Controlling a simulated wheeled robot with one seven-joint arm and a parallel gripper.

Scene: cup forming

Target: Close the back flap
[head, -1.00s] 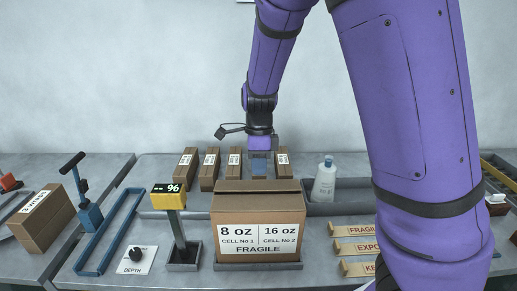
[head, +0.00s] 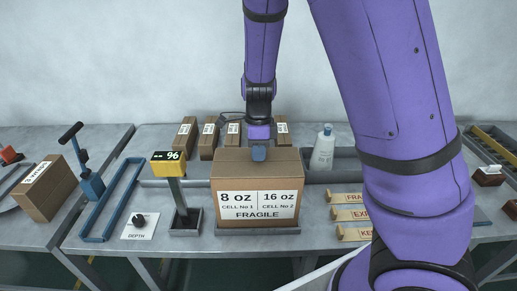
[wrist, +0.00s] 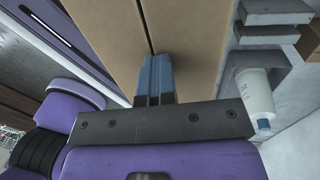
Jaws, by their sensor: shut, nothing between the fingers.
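The brown carton (head: 225,165) stands on its base in the middle of the bench, its label reading 8 oz, 16 oz and FRAGILE. Its top looks covered by flaps lying nearly flat. In the wrist view two flap panels, one at left (wrist: 105,30) and one at right (wrist: 190,35), meet along a dark seam. I cannot tell if the back flap is fully flush. My gripper (head: 258,153) points down at the rear part of the carton top. Its blue fingers (wrist: 153,78) are together and empty, at or just above the cardboard by the seam; contact is unclear.
Several small cartons (head: 207,140) stand behind. A white bottle (head: 322,150) stands right of the carton, by a grey tray (head: 347,166). A yellow display (head: 168,157) on a post stands close at left. Wooden label strips (head: 348,214) lie at front right.

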